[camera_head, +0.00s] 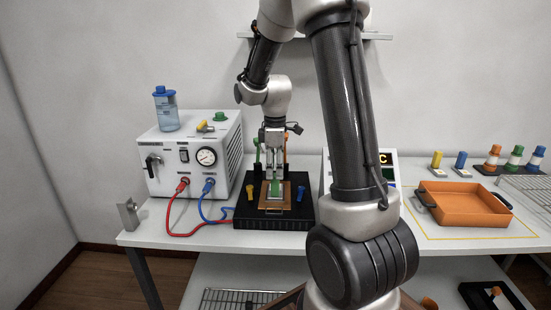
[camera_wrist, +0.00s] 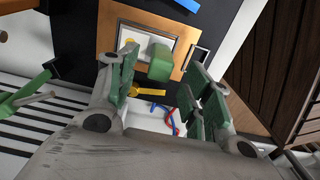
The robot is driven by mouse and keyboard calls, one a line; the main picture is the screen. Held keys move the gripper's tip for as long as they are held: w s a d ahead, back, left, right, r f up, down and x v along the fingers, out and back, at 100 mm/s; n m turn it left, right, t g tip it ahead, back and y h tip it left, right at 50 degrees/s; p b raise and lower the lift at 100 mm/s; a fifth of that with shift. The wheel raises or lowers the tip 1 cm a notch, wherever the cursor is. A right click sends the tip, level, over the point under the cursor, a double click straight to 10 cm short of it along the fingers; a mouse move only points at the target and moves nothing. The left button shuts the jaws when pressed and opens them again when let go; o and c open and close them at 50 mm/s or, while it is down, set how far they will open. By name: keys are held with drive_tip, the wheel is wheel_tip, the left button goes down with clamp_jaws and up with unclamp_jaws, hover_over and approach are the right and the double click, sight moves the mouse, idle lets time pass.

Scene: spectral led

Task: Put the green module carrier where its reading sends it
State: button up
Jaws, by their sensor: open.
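The green module carrier (camera_head: 275,188) sits on a copper-coloured plate (camera_head: 262,205) on the black fixture (camera_head: 243,215). In the wrist view its green block (camera_wrist: 160,62) stands over a pale base, in front of my fingertips. My gripper (camera_head: 275,177) points down over it. In the wrist view my gripper (camera_wrist: 160,72) is open, its green-padded fingers on either side of the block with a visible gap on the right. A display (camera_head: 385,158) shows a yellow letter C; my arm hides much of it.
A white instrument box (camera_head: 160,150) with gauge and hoses stands left of the fixture. An orange tray (camera_head: 463,205) is at right inside a yellow outline. Yellow (camera_head: 436,160) and blue (camera_head: 460,161) blocks, several coloured bottles and a wire rack (camera_head: 530,190) lie behind and beside it.

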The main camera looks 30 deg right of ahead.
sight(275, 174)
drive_tip(key=shift+f, duration=2)
clamp_jaws()
